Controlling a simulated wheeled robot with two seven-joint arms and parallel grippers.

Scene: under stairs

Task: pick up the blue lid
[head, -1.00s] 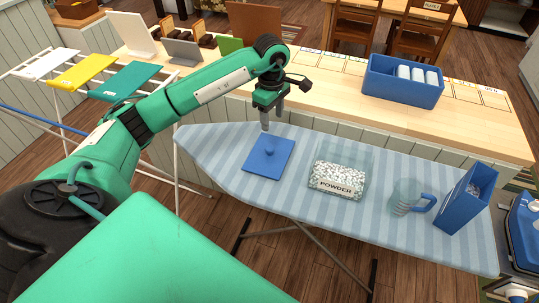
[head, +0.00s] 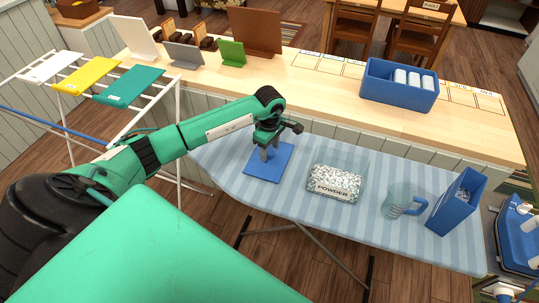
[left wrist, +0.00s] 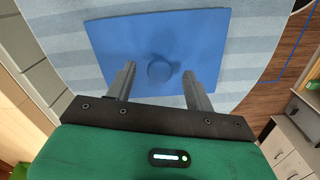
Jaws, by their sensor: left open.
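The blue lid (head: 276,163) is a flat square plate with a round knob, lying on the striped ironing board (head: 300,206). In the left wrist view the lid (left wrist: 110,42) fills the upper middle, with its knob (left wrist: 159,69) near the centre. My left gripper (head: 267,153) is just above the lid and open. In the left wrist view its two fingers (left wrist: 160,80) stand on either side of the knob, with a gap to each side. In the head view the gripper hides the knob. My right gripper is not in view.
A clear tub of powder (head: 336,183), a clear mug with a blue handle (head: 401,202) and a blue box (head: 455,203) stand to the right on the board. Behind is a wooden counter (head: 310,90) with a blue bin (head: 399,88). A drying rack with cloths (head: 128,86) is at left.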

